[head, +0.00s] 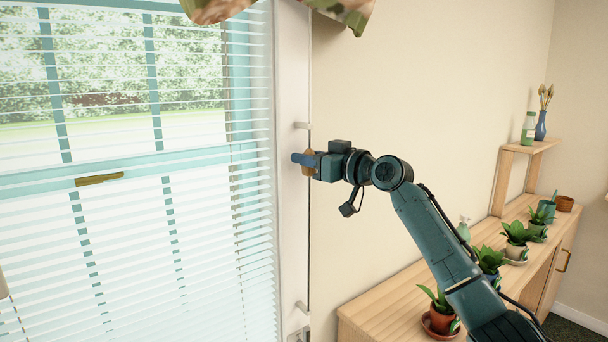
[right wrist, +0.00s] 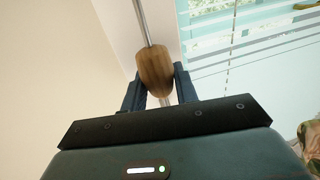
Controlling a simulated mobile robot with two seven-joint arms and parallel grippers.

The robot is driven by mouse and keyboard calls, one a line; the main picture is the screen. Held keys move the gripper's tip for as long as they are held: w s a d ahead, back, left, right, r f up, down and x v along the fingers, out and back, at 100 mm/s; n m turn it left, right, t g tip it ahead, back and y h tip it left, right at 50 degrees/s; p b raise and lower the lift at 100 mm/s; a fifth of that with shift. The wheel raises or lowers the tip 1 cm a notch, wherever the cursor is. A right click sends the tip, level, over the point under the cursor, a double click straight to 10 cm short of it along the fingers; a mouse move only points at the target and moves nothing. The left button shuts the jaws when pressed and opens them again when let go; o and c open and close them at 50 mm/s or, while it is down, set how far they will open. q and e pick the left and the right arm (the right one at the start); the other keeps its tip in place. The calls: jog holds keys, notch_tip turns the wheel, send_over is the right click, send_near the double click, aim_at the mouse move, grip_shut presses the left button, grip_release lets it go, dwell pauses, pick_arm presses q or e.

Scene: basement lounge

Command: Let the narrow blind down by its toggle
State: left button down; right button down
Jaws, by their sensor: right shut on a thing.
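The toggle is a small brown wooden piece (right wrist: 156,72) on a thin upright rod (head: 310,240) beside the window frame. My right gripper (right wrist: 160,92) is shut on the toggle, one finger on each side of it in the right wrist view. In the head view the right gripper (head: 304,161) reaches it from the right, and the toggle (head: 309,163) is partly hidden by the fingers. The blind (head: 190,240) has white slats and covers the window, with blue-green tapes. My left gripper is not in view.
A wooden cabinet (head: 390,318) with potted plants (head: 441,312) stands at the right below my right arm. A small shelf (head: 535,147) holds a bottle and a vase. A patterned fabric valance (head: 345,10) hangs at the top. The wall between is bare.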

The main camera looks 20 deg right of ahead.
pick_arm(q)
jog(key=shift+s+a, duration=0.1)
pick_arm(e)
jog(key=shift+r, duration=0.85)
jog(key=shift+d+r, duration=0.1)
jog(key=c, duration=1.5)
grip_release()
jog(key=shift+c, duration=0.2)
jog(key=o, duration=0.4)
jog(key=shift+o, duration=0.2)
jog(key=shift+f, duration=0.2)
jog(key=shift+s, duration=0.2)
pick_arm(q)
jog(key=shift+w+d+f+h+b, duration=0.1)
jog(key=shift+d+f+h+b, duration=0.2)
jog(key=shift+b, duration=0.6)
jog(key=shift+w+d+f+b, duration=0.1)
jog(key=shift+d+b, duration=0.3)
jog(key=shift+b, duration=0.5)
pick_arm(e)
jog(key=v, duration=1.2)
jog(key=shift+s+d, duration=0.25)
jog(key=shift+s, duration=0.05)
